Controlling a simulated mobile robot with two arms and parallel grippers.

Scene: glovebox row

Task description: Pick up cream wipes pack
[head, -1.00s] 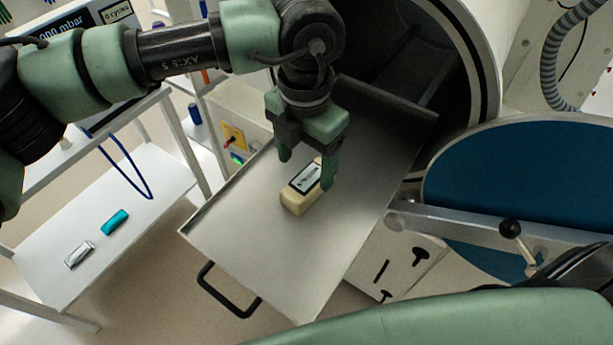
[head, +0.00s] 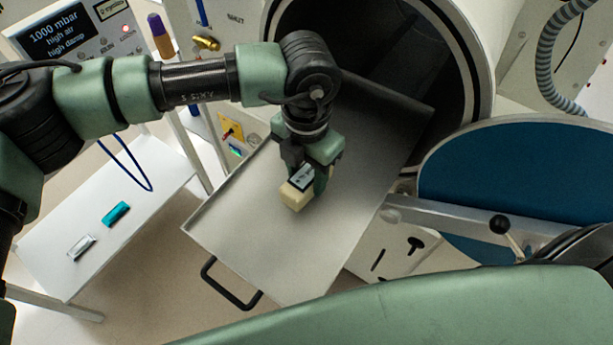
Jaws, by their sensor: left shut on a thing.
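The cream wipes pack (head: 293,196) is a small cream block with a dark-framed white label on top. It is over the middle of the metal sliding tray (head: 258,238). My left gripper (head: 304,182) comes down from above and is shut on the pack, with a finger on either side. The fingers hide part of the pack. I cannot tell whether the pack touches the tray or is just above it. My right gripper is not in view.
The tray runs out of a round dark chamber opening (head: 385,60). Its round blue door (head: 515,185) stands open at the right, with a lever knob (head: 500,224). A white shelf (head: 60,235) at the left holds a teal item (head: 115,214) and a silver item (head: 81,247).

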